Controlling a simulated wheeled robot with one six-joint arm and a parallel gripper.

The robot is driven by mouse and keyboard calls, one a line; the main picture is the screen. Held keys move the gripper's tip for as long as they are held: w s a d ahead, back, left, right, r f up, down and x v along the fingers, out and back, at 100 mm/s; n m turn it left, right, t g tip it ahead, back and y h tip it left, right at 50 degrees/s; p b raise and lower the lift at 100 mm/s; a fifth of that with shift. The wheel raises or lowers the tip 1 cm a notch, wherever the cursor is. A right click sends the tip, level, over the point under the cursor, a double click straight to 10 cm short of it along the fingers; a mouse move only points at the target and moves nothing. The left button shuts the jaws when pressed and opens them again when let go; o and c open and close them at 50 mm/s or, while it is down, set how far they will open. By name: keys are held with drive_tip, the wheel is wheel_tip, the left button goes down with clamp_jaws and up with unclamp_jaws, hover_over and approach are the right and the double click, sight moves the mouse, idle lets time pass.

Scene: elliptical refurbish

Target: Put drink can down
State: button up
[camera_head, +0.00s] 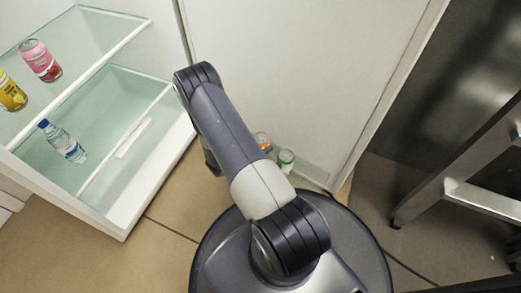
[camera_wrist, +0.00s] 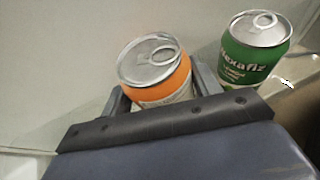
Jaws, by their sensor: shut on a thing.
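An orange drink can (camera_wrist: 168,88) with a silver top stands between the two fingers of my gripper (camera_wrist: 158,82) in the wrist view. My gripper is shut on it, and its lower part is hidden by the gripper. The can looks slightly tilted in that view. In the head view the orange can (camera_head: 263,141) shows beside my arm, low against a white panel, while my gripper is hidden behind the arm. I cannot tell whether the can's base touches a surface.
A green can (camera_wrist: 255,55) stands just right of the gripper; it also shows in the head view (camera_head: 286,160). An open fridge (camera_head: 115,200) at left holds a pink can (camera_head: 40,60), a yellow can (camera_head: 10,92) and a water bottle (camera_head: 62,141). A metal frame (camera_head: 450,180) stands at right.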

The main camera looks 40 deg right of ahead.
drive_tip(key=shift+f+b, duration=0.3)
drive_tip(key=shift+f, duration=0.85)
drive_tip(key=shift+f, duration=0.15)
drive_tip(key=o, duration=1.2)
drive_tip(key=shift+a+r, duration=0.35)
drive_tip(key=p+v, duration=0.4)
drive_tip(key=v, duration=0.7)
drive_tip(key=shift+s+a, duration=0.1)
drive_tip(key=shift+s, duration=0.05)
